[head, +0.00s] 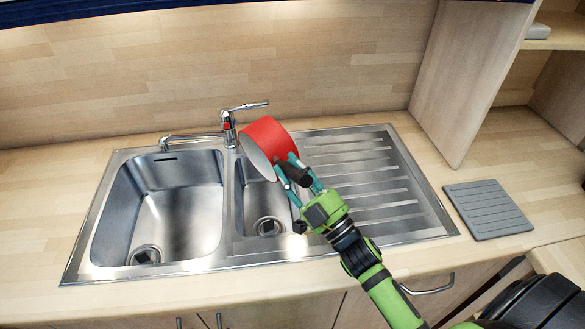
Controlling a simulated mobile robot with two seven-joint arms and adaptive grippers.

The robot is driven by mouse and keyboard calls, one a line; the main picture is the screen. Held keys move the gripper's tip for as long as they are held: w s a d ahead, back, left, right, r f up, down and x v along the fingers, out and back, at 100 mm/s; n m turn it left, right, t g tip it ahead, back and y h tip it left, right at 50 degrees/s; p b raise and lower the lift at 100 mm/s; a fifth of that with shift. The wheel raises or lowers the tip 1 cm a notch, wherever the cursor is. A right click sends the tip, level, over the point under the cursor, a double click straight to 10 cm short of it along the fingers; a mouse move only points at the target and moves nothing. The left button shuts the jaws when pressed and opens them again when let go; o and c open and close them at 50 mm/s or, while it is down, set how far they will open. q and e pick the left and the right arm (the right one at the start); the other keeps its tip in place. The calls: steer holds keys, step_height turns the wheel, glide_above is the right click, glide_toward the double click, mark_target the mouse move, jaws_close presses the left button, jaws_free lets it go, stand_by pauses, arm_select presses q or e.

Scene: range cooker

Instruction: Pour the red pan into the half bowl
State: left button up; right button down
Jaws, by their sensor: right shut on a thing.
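The red pan (270,136) is held in the air above the smaller sink bowl. It is tipped on its side, with its pale open mouth facing down and to the left. My right gripper (300,178) is shut on the pan's dark handle. The half bowl (264,208) is the small middle basin of the steel sink, with a drain at its bottom. The pan hides part of its upper right rim. My left gripper does not show.
The large sink bowl (178,205) lies to the left, and a ridged drainboard (365,185) to the right. A chrome tap (228,128) stands behind, close to the pan's left side. A grey ridged mat (487,209) lies on the counter at right.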

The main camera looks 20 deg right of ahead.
steer(key=shift+s+a+r+n+y, duration=0.1)
steer(key=shift+a+r+n+y, duration=0.05)
steer(key=shift+a+n+y, duration=0.2)
steer(key=shift+s+a+n+y, duration=0.25)
steer(key=shift+a+n, duration=0.35)
steer(key=shift+n, duration=0.15)
steer(key=shift+a+f+n+g, duration=0.2)
steer(key=shift+a+n+g, duration=0.1)
steer(key=shift+a+n, duration=0.15)
stand_by(1.0)
steer(key=shift+s+a+f+n+y, duration=0.2)
steer(key=shift+a+n+y, duration=0.25)
steer(key=shift+n+y, duration=0.2)
steer(key=shift+a, duration=0.1)
stand_by(1.6)
